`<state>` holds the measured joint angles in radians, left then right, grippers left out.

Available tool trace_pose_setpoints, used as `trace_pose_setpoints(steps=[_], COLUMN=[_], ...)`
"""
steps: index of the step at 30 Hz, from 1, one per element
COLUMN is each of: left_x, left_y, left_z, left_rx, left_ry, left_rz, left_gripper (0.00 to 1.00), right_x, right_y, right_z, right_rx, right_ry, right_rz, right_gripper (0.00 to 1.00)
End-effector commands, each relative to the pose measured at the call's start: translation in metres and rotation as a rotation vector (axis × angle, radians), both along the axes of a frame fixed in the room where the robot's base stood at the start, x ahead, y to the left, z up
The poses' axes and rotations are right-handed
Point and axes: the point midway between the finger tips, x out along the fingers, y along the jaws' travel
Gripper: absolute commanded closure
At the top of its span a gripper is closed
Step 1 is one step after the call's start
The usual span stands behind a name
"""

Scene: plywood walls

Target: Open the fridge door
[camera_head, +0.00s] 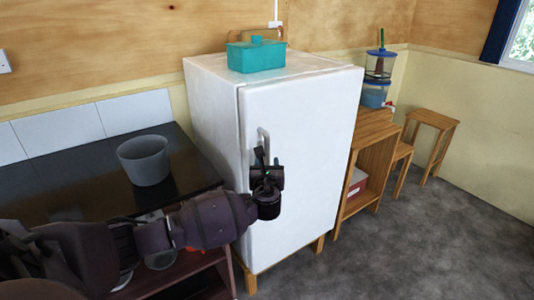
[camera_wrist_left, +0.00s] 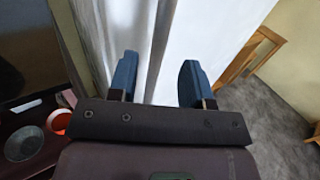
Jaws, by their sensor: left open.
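The white fridge (camera_head: 305,165) stands against the plywood wall with its door closed. Its vertical handle (camera_head: 264,142) is on the left part of the door. My left gripper (camera_head: 264,160) is at the lower part of the handle and hides some of it. In the left wrist view the left gripper (camera_wrist_left: 157,82) is open, with its two blue fingers apart and the white fridge door (camera_wrist_left: 205,45) ahead of them. I cannot tell whether the fingers touch the handle. My right gripper is not in view.
A teal box (camera_head: 257,55) sits on the fridge. A grey pot (camera_head: 146,160) stands on the black counter (camera_head: 70,180) at the left. A wooden shelf (camera_head: 370,150) and stool (camera_head: 434,121) stand at the right. The grey floor (camera_head: 420,240) in front is clear.

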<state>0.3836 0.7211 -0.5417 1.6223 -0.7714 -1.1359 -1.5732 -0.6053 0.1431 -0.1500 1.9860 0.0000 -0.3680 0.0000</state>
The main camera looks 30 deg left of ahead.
Motion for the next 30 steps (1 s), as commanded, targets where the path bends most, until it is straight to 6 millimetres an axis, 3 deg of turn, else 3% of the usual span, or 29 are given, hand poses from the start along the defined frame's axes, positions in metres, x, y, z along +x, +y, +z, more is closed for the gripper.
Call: trace_pose_setpoints(steps=[6,12,26,30], left_x=[0.032,0.052,0.06,0.06], left_y=[0.022,0.034,0.04,0.04], left_z=[-0.001,-0.001,0.0,0.0], left_rx=[0.0,-0.004,-0.004,-0.004], left_ry=[0.0,0.0,-0.001,-0.001], left_rz=[0.002,-0.001,-0.002,-0.001], left_gripper=[0.55,0.55,0.55,0.75], right_x=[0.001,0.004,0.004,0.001], right_y=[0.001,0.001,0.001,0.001], right_z=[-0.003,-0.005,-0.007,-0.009], right_rx=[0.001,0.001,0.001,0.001], right_ry=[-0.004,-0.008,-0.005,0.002], right_rz=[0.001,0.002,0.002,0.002], right_gripper=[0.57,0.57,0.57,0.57])
